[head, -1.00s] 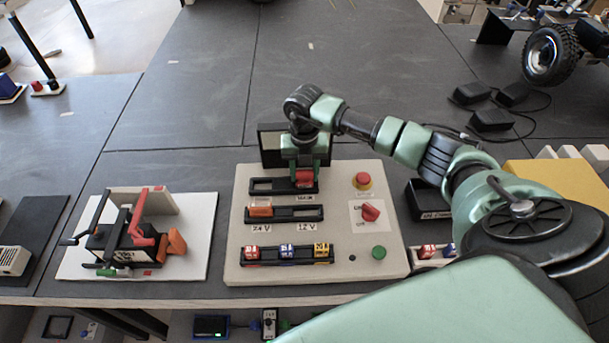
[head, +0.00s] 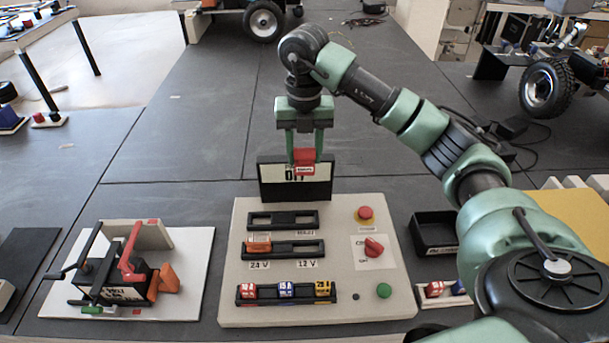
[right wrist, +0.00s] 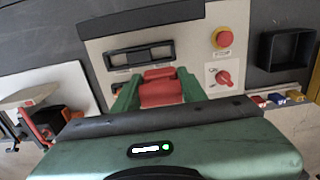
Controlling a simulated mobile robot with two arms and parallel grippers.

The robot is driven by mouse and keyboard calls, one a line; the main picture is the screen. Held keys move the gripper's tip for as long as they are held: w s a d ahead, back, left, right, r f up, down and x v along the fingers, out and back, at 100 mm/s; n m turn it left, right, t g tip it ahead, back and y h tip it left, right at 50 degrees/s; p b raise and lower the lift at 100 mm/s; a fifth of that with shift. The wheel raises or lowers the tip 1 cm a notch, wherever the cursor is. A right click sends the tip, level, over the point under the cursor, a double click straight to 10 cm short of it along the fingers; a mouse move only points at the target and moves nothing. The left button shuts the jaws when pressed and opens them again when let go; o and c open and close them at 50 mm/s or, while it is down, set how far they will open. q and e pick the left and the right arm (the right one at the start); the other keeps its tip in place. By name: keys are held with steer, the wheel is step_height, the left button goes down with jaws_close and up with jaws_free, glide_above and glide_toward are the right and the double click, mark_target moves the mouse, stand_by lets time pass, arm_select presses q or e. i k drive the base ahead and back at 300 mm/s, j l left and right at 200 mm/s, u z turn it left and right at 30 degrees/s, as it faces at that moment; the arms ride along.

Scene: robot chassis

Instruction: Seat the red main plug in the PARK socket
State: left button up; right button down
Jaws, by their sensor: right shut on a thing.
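My right gripper (head: 304,160) is shut on the red main plug (head: 304,157) and holds it up in front of the dark display at the back of the panel. The plug (right wrist: 160,88) also shows between the green fingers in the right wrist view. Below it, the top black socket rail (head: 283,213) has two empty slots, left and right; the small label under its right end is too blurred to read surely. The rail (right wrist: 140,46) also shows past the plug in the wrist view. My left gripper is not in view.
The light panel (head: 228,290) also bears a rail with an orange plug (head: 258,245) in its 24 V slot, several coloured fuses, a red push button (head: 365,213), a red rotary switch (head: 373,247) and a green button (head: 384,290). A black tray (head: 433,250) stands right, a clamp device left.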

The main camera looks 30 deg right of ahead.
mark_target(315, 233)
steer(key=i+j+z, duration=0.15)
steer(key=j, duration=0.15)
steer(key=i+j+z, duration=0.15)
steer(key=j, duration=0.2)
steer(key=j+z, duration=0.15)
steer(key=j, duration=0.2)
steer(key=i+j+z, duration=0.15)
steer(key=j, duration=0.2)
